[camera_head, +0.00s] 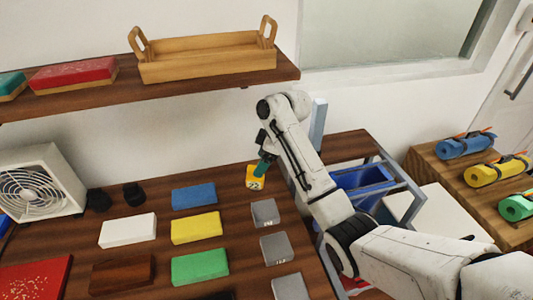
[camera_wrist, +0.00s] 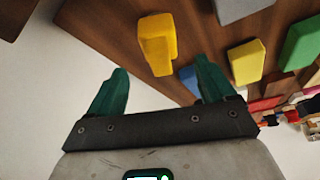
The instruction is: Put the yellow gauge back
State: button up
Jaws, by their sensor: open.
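The yellow gauge (camera_head: 256,182) is a small yellow block with a dark marking on its face. It stands near the back of the dark wooden counter, left of the blue bin. In the wrist view the gauge (camera_wrist: 157,45) shows a stepped shape, just beyond and between my fingertips. My gripper (camera_head: 262,165) has green fingers and is at the gauge's upper end in the head view; one finger overlaps it there. In the wrist view my gripper (camera_wrist: 160,80) is open, with nothing visible held between its fingers. Contact with the gauge cannot be told.
Grey labelled blocks (camera_head: 264,212) line the counter's right side. Blue (camera_head: 194,196), yellow (camera_head: 196,228), green (camera_head: 200,267) and white (camera_head: 128,231) swatches lie left of them. A wooden tray (camera_head: 207,60) sits on the shelf above. A blue bin (camera_head: 362,187) stands right.

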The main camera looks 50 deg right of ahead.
jog(key=shift+v, duration=1.95)
